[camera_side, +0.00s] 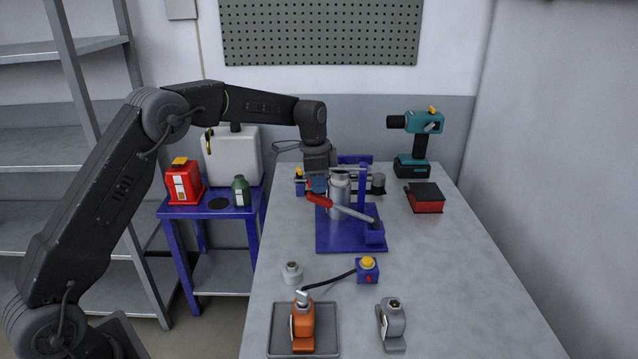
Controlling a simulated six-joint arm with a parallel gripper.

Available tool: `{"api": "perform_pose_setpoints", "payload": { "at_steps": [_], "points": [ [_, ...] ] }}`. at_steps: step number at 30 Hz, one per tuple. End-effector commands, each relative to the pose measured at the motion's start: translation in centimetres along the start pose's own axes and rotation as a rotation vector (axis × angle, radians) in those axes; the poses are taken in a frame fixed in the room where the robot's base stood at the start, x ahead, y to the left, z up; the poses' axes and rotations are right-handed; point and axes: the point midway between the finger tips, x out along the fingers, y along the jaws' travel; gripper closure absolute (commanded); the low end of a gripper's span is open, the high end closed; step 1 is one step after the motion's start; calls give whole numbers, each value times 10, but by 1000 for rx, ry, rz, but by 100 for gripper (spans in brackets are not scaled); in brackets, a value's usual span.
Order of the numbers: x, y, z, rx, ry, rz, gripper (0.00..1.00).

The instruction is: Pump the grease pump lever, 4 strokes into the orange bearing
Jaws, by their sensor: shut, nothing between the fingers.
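The grease pump stands on a blue base plate (338,243), with a silver cylinder (339,197) and a blue post. Its lever (352,212) slopes up to the left from a blue block and ends in a red handle (320,200). My gripper (318,187) points down, shut and empty, at the red handle's upper end; I cannot tell whether it touches. The orange bearing (302,327) stands in a grey tray (333,341) at the front. A black hose (330,279) runs from its top to a blue block with a yellow knob (368,263).
A grey bearing (391,326) stands right of the tray, and a small pale fitting (292,273) lies behind the tray. A teal drill (414,145) and a red-black box (425,197) are at the back right. The bench's right front is clear.

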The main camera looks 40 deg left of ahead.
Motion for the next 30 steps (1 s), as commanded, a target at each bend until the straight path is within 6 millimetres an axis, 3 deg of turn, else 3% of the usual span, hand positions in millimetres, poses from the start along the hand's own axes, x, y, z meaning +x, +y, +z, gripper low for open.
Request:
{"api": "perform_pose_setpoints", "payload": {
  "at_steps": [11,16,30],
  "points": [
    [7,0,8,-3,54,2,100],
    [21,0,19,-3,130,3,100],
    [69,1,44,0,124,5,100]
  ]
}}
